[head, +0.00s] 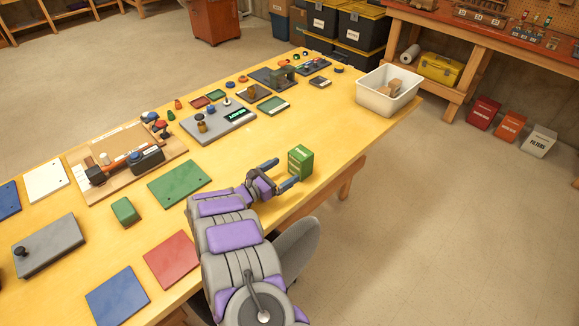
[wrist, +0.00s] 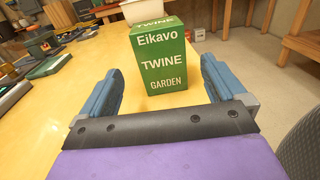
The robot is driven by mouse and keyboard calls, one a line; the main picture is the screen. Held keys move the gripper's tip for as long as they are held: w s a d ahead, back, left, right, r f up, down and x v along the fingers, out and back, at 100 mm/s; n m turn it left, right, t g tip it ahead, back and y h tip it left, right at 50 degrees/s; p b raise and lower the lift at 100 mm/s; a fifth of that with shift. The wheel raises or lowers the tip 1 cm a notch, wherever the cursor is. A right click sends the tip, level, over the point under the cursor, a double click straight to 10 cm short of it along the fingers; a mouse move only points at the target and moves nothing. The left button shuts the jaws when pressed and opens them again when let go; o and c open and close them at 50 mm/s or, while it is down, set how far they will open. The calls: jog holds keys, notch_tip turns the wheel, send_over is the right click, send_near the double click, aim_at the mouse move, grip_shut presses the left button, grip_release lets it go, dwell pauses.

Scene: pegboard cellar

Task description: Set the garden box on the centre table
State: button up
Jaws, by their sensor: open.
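The garden box is a small green carton (head: 301,161) standing upright on the wooden table (head: 335,120), near its right-hand edge. In the wrist view the box (wrist: 162,62) shows white lettering reading "Eikavo TWINE GARDEN". My gripper (head: 279,174) is open beside the box in the head view. In the wrist view its blue fingers (wrist: 158,82) are spread wide, with the box ahead and between their lines. A clear gap shows on both sides, and neither finger visibly touches the box. The lower front of the box is in full view.
A white bin (head: 362,97) holding brown blocks stands at the table's far right end. A green plate (head: 180,184), a small green block (head: 124,211), red (head: 171,260) and blue (head: 117,296) plates lie left of my arm. A grey device (head: 215,122) sits farther back. Bare table surrounds the box.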

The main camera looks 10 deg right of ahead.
jog(key=v, duration=0.7)
jog(key=shift+s+a+p, duration=0.1)
jog(key=shift+a+p, duration=0.15)
jog(key=shift+p, duration=0.05)
